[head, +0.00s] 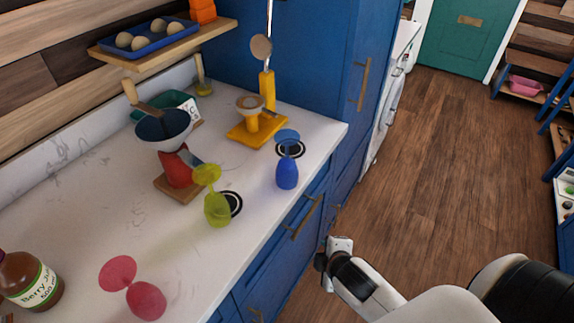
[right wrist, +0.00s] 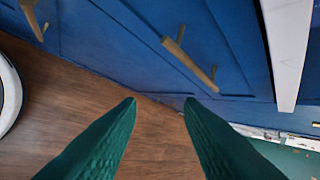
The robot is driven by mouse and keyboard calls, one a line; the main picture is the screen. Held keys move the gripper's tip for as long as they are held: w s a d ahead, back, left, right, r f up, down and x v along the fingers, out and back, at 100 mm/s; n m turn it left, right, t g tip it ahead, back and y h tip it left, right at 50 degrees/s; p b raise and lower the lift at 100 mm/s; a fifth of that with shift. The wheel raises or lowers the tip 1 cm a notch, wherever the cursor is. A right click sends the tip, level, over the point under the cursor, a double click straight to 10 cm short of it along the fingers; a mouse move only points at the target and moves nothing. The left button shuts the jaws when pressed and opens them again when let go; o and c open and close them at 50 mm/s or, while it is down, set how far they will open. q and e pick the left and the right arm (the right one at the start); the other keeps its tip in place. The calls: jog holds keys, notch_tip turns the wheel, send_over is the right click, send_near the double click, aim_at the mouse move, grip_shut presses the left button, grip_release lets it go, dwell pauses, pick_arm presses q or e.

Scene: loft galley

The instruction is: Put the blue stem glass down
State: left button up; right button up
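The blue stem glass (head: 287,172) stands upside down near the front edge of the white counter (head: 110,215), its bowl down and its round foot on top. A black ring mark (head: 290,149) shows behind its stem. My right gripper (head: 322,262) is empty, in front of the counter's drawers, lower in the picture than the glass and apart from it. In the right wrist view its green fingers (right wrist: 160,102) are spread with nothing between them. The glass does not show in that view. My left gripper is not in view.
A yellow-green glass (head: 218,208) beside another ring mark (head: 235,203) and a red glass (head: 146,300) also stand inverted. A yellow stand with a cup (head: 250,130), a red stand with a dark bowl (head: 178,170) and a juice bottle (head: 30,280) share the counter. Drawer handles (head: 306,217) jut out.

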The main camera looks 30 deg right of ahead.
jog(key=w+d+r+n+t, duration=0.2)
jog(key=w+r+n+t, duration=0.35)
jog(key=r+n, duration=0.45)
jog(key=n+t+y, duration=0.3)
jog(key=n+t, duration=0.1)
jog(key=n, duration=1)
send_near(283, 138)
notch_tip(283, 138, down, 2)
jog(key=d, duration=0.2)
jog(key=shift+n, duration=0.4)
jog(key=w+p, duration=0.1)
jog(key=w, duration=0.1)
jog(key=w+p, duration=0.1)
jog(key=w, duration=0.2)
jog(key=w+p, duration=0.1)
jog(key=w, duration=0.1)
jog(key=shift+w+a, duration=0.2)
jog(key=shift+a, duration=0.2)
jog(key=w, duration=0.1)
jog(key=w+p, duration=0.1)
jog(key=w, duration=0.2)
jog(key=shift+w+a+f, duration=0.1)
jog(key=shift+w+a, duration=0.2)
jog(key=shift+w, duration=0.05)
jog(key=shift+s, duration=0.15)
jog(key=shift+c, duration=1.3)
grip_shut()
